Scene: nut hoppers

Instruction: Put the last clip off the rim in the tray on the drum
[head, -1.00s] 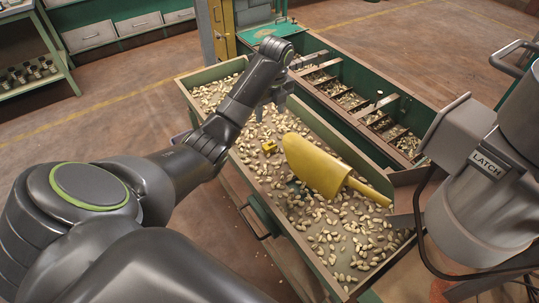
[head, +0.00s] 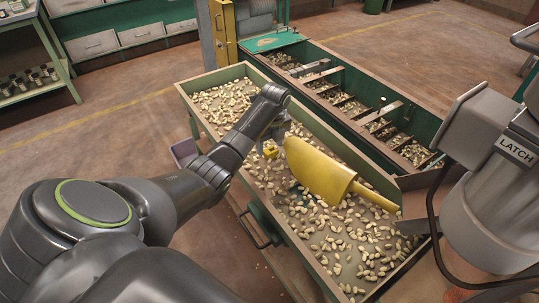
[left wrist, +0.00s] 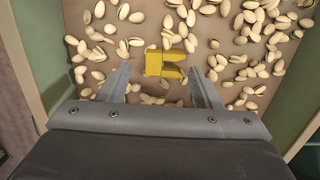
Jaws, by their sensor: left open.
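A small yellow clip (head: 270,152) lies among the nuts in the long hopper, away from its rim. My left gripper (head: 277,135) is just above it, pointing down. In the left wrist view the clip (left wrist: 165,63) lies between the open fingers of my left gripper (left wrist: 163,82), a little beyond their tips. The fingers look empty. A grey rounded machine body (head: 497,215) with a LATCH label stands at the right; I cannot tell whether it is the drum. No tray shows on it. My right gripper is out of view.
A yellow scoop (head: 318,172) lies in the nuts right of the clip, its handle toward the right. The hopper's near wall (head: 262,196) is close to my arm. A divided green bin (head: 352,62) stands behind. A small purplish container (head: 184,152) shows at the left.

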